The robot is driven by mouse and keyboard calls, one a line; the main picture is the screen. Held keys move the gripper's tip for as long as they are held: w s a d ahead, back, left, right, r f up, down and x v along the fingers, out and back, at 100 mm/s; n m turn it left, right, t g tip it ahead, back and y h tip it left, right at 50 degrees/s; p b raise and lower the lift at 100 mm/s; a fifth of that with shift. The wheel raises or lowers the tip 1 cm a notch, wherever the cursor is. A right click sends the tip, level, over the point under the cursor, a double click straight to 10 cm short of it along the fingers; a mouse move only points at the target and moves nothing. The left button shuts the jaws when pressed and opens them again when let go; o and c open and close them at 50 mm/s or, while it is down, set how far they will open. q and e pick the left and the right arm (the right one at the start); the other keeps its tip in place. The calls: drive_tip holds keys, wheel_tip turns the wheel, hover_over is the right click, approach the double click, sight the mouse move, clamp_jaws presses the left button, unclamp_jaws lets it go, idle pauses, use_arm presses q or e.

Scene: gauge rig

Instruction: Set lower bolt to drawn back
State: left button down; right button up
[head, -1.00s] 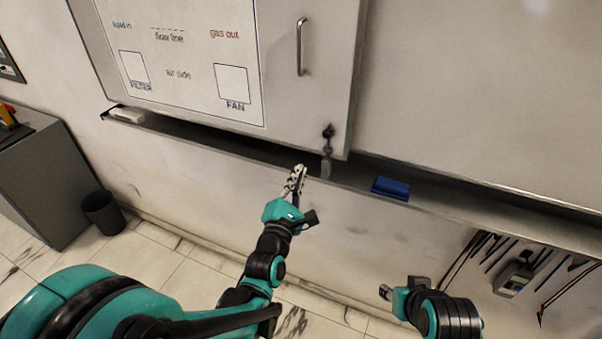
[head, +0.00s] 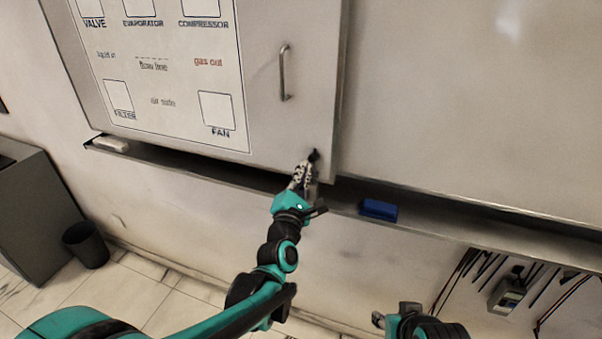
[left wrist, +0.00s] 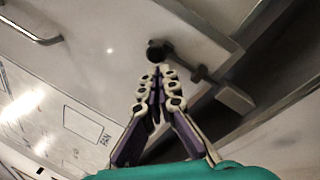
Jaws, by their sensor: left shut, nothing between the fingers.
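The lower bolt (head: 315,154) is a dark knob and fitting at the lower right corner of the sliding board panel. In the left wrist view its round black knob (left wrist: 157,49) sits just ahead of my fingertips, with a dark bar (left wrist: 190,66) running right toward a grey block (left wrist: 235,98). My left gripper (head: 303,166) is shut and empty, its tips close to the knob; I cannot tell whether they touch it. It hides part of the bolt in the head view. My right gripper (head: 394,314) is low at the bottom edge, far from the bolt.
The panel carries a vertical handle (head: 284,72) and a printed diagram (head: 165,75). A ledge (head: 440,208) below holds a blue eraser (head: 379,210) and a white eraser (head: 111,144). A meter and leads (head: 507,293) hang at lower right.

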drive_tip(key=shift+r, duration=0.1)
use_arm(q)
wheel_tip(320, 180, up, 3)
drive_tip(key=shift+r+p, duration=0.1)
drive_tip(key=shift+p, duration=1.1)
use_arm(e)
wheel_tip(320, 180, up, 2)
drive_tip(key=shift+r, duration=0.1)
